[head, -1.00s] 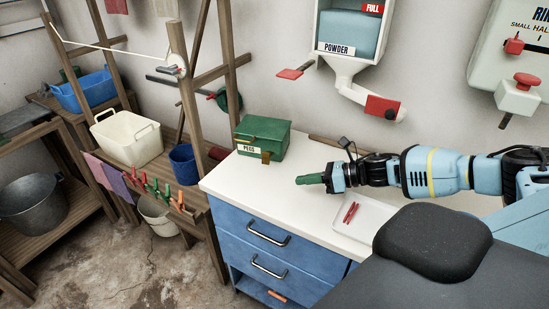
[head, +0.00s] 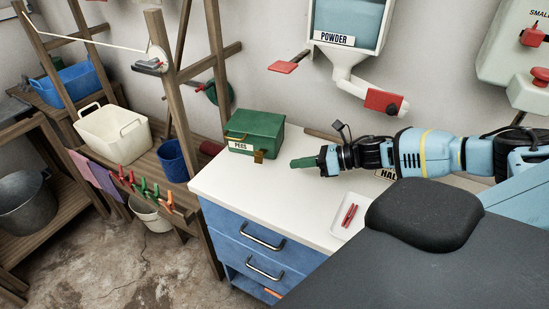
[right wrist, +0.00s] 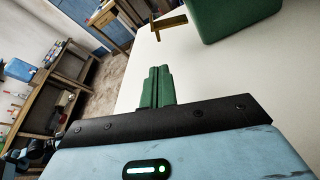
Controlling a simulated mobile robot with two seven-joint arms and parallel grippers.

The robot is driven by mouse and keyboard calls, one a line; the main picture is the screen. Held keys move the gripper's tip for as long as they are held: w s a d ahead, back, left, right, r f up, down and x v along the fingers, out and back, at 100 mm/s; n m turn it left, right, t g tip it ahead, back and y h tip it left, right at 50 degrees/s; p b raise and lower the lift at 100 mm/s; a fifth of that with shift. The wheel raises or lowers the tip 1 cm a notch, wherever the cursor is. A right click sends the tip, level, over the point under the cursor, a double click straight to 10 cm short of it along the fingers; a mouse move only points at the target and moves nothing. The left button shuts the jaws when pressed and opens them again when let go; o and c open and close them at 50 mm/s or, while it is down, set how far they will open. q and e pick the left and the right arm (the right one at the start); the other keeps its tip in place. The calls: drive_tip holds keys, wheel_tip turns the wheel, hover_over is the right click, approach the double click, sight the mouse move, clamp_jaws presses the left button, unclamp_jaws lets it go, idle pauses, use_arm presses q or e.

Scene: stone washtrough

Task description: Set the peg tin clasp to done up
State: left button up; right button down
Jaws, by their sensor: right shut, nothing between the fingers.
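The green peg tin (head: 262,128), labelled PEGS, stands lid down on the white worktop (head: 255,190). Its brass clasp (head: 259,156) is at the front, near the right corner. In the right wrist view the clasp (right wrist: 170,25) looks to stick out from the tin (right wrist: 232,15); I cannot tell for certain how it is set. My right gripper (head: 293,163) is to the right of the clasp, apart from it, its green fingers pointing left. The fingers (right wrist: 160,72) are together with nothing between them. My left gripper is not in view.
A white tray (head: 339,229) with red pegs lies to the right on the worktop. The powder dispenser's red lever (head: 383,101) and red paddle (head: 284,66) are above. A wooden post stands left of the tin. The worktop in front of the tin is clear.

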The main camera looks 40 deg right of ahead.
sight(267, 176)
drive_tip(key=x, duration=1)
drive_tip(key=shift+p, duration=0.4)
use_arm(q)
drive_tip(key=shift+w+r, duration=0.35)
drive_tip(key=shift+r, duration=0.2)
use_arm(e)
drive_tip(key=shift+r, duration=0.1)
